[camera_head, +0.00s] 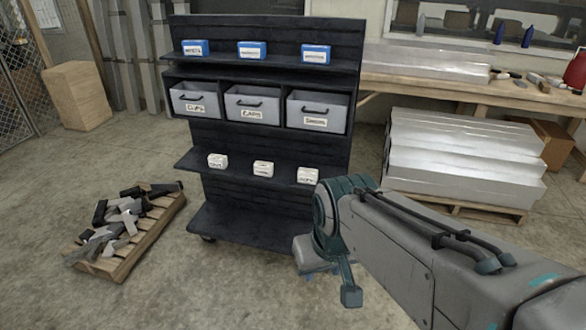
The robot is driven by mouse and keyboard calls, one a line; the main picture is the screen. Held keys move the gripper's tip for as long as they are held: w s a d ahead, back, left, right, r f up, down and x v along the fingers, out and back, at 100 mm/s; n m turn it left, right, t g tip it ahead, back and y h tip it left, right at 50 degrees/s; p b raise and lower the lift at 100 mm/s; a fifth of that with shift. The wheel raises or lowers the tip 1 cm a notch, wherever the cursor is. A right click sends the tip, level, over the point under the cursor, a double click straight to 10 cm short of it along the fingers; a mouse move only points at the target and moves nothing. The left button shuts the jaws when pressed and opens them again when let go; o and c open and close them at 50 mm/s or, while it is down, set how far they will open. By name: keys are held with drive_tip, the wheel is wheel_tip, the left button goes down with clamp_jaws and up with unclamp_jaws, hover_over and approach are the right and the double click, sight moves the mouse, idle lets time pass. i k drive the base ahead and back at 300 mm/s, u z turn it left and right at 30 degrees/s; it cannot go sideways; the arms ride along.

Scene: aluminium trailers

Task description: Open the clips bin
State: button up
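The clips bin (195,101) is the leftmost of three grey bins in the middle row of a dark shelf rack (265,139). It has a dark handle across its front and a white label below the handle. It sits level with its neighbours and looks closed. My arm comes in from the lower right. What seems to be my gripper (345,284) hangs low in front of the rack's lower right side, well below and to the right of the clips bin. The arm partly hides it, and its opening does not show.
A middle bin (252,104) and a right bin (317,111) share the row. Small blue-and-white boxes stand above, white boxes below. A pallet of metal offcuts (125,225) lies left on the floor. A workbench (450,85) and stacked metal beams (460,160) stand right. Floor ahead is clear.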

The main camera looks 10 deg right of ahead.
sight(199, 99)
drive_tip(key=u, duration=0.25)
drive_tip(key=i, duration=0.3)
drive_tip(key=u, duration=0.6)
drive_tip(key=i, duration=1.7)
drive_tip(key=z, duration=1.2)
drive_tip(key=i, duration=0.35)
drive_tip(key=z, duration=0.45)
